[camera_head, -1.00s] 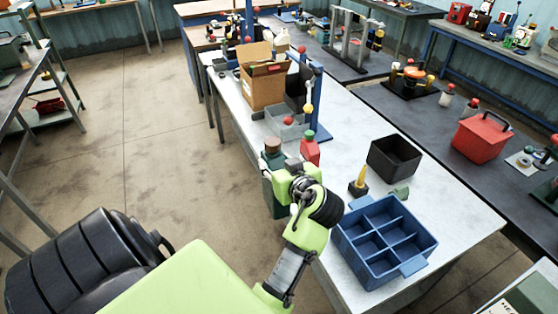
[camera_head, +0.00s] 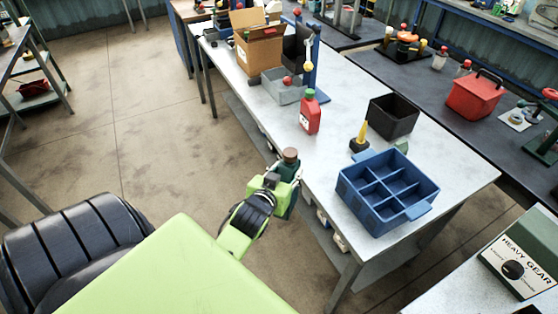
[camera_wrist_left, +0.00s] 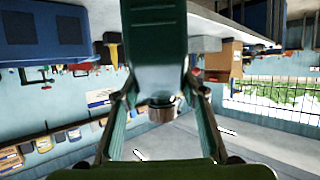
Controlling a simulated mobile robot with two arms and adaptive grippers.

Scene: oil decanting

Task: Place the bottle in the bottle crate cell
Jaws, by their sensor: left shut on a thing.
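My left gripper (camera_head: 284,184) is shut on a dark green bottle (camera_head: 292,172) with a brown cap. It holds the bottle beside the near left edge of the white table, apart from the crate. In the left wrist view the bottle (camera_wrist_left: 155,40) fills the upper middle between the fingers, with its brown cap (camera_wrist_left: 161,113) pointing down the picture. The blue bottle crate (camera_head: 408,219) stands on the table to the right of the gripper, and its visible cells look empty. The crate also shows at the upper left of the left wrist view (camera_wrist_left: 42,38). My right gripper is not in view.
A red bottle (camera_head: 310,116) with a green cap stands on the white table (camera_head: 270,120). Behind the crate are a black bin (camera_head: 393,118) and a small yellow-topped item (camera_head: 361,137). A cardboard box (camera_head: 258,48) and grey bin (camera_head: 285,90) stand further back.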

